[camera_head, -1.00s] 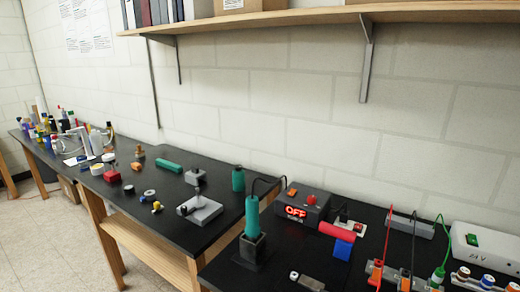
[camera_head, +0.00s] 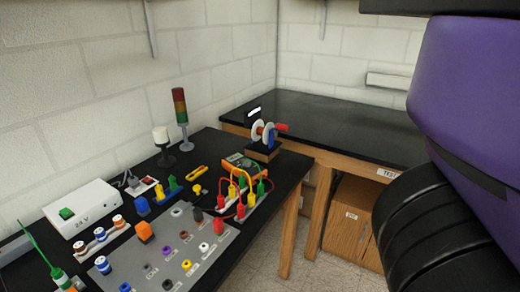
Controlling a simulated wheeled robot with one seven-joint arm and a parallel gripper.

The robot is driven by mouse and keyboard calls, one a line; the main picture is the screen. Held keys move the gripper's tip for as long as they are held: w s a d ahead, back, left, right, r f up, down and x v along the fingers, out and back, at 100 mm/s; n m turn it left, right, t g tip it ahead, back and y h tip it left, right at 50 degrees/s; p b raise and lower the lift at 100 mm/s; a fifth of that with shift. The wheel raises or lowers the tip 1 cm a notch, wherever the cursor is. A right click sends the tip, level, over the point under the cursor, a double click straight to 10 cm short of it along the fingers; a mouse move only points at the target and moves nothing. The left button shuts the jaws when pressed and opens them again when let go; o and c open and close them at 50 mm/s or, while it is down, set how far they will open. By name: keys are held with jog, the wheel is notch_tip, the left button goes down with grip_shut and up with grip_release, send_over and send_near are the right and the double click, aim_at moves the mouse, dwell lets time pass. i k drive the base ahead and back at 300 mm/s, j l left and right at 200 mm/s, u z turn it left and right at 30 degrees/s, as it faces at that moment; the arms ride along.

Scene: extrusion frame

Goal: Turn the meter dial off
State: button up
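The meter (camera_head: 258,170), with an orange edge and a green face, lies near the far right end of the black bench. Red, yellow and green plugs and looped leads stand in front of it and cover part of it. Its dial is too small and too hidden for me to read its setting. My gripper is not in view; only a large purple and black part of my arm shows at the right.
A grey panel (camera_head: 215,247) with several coloured knobs lies before the meter. A white 24 V box (camera_head: 85,212) and a red-amber-green stack light (camera_head: 180,110) stand behind. A spool stand (camera_head: 262,152) is beside the meter. Another black bench (camera_head: 340,125) is mostly clear.

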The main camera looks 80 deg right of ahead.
aim_at(246, 164)
jog(key=z, duration=1.55)
